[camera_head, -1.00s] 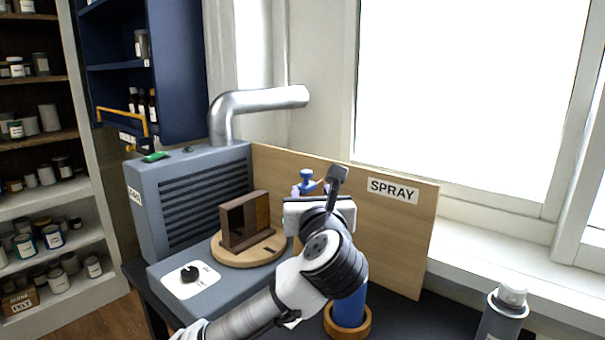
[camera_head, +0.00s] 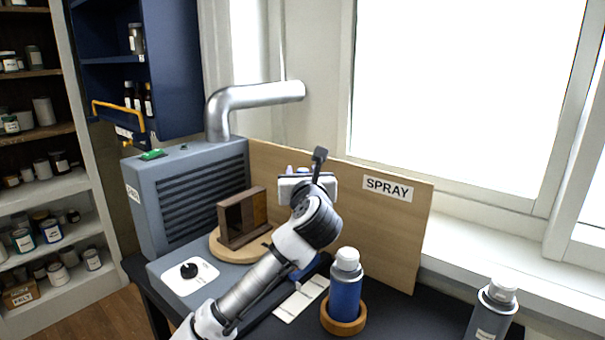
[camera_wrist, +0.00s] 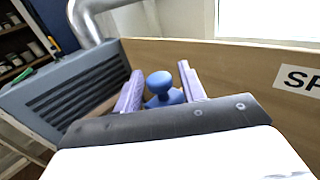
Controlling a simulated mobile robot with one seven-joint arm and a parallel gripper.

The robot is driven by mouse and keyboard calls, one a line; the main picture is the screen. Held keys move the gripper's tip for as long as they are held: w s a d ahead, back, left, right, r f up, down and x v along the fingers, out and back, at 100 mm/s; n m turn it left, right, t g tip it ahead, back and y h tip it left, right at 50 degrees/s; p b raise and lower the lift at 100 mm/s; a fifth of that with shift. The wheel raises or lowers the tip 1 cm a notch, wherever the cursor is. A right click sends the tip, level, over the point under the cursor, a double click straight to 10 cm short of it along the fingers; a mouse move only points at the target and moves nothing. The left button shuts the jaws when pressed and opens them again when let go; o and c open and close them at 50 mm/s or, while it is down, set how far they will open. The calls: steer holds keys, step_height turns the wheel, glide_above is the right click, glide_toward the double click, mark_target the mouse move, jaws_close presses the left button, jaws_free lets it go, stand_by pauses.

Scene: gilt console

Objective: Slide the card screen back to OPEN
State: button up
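The card screen seems to be the tan upright board (camera_head: 375,235) behind the bench, with a SPRAY label (camera_head: 388,188) near its right end; no OPEN label can be read. In the wrist view the board (camera_wrist: 235,65) fills the background. A blue round knob (camera_wrist: 160,82) on a wider blue base stands in front of it. My gripper (camera_wrist: 161,92) is open, with one lavender finger on each side of the knob; I cannot tell whether they touch it. In the head view my gripper (camera_head: 298,172) is in front of the board and hides most of the knob.
A grey slatted box (camera_head: 190,185) with a silver duct stands left. A brown wooden frame (camera_head: 243,218) sits on a round wooden turntable (camera_head: 228,250), near a black dial (camera_head: 188,270). A blue bottle (camera_head: 346,295) in a wooden ring and a grey spray can (camera_head: 492,310) stand right.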

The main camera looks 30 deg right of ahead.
jaws_close()
steer(key=shift+w+d+r+p, duration=0.1)
steer(key=shift+w+d+p, duration=0.15)
steer(key=shift+d, duration=0.5)
steer(key=shift+w+d+p, duration=0.2)
steer(key=shift+w+d, duration=0.1)
steer(key=shift+d, duration=0.5)
steer(key=shift+w+d+r+p, duration=0.1)
steer(key=shift+w+d+p, duration=0.15)
steer(key=shift+d, duration=0.5)
steer(key=shift+c, duration=1)
jaws_free()
steer(key=o, duration=0.4)
steer(key=shift+d+f, duration=0.15)
steer(key=shift+d, duration=0.1)
steer(key=shift+a, duration=0.1)
steer(key=b+v, duration=0.3)
steer(key=v, duration=1)
steer(key=shift+s+a+b, duration=0.2)
steer(key=shift+s+b, duration=0.15)
